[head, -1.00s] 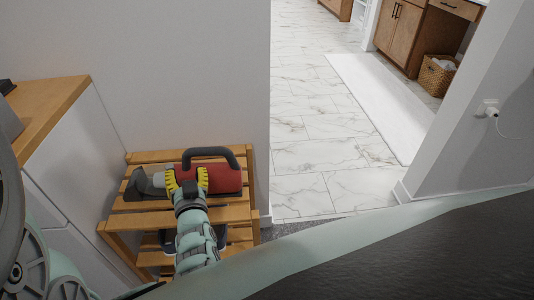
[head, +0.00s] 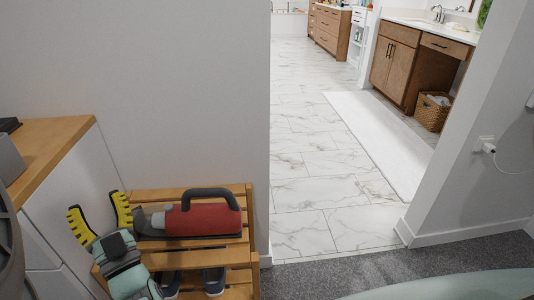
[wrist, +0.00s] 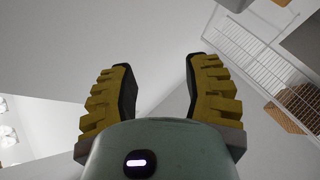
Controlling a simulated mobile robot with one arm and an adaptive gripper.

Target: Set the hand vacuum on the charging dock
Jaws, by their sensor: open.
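The hand vacuum (head: 204,218) has a red body, a dark looped handle on top and a grey nozzle pointing left. It lies on the upper slats of a wooden slatted rack (head: 236,256) in the head view. My gripper (head: 98,212), with yellow ridged fingers, is open and empty to the left of the vacuum, its fingers pointing up. In the wrist view my gripper (wrist: 159,88) also shows open, with nothing between the fingers. I see no charging dock that I can make out in either view.
Dark shoes (head: 214,281) stand on the rack's lower shelf. A white cabinet with a wooden top (head: 48,145) is at left. A doorway opens onto a marble floor (head: 300,150) with a white rug (head: 375,140). A plug sits in a wall outlet (head: 485,145) at right.

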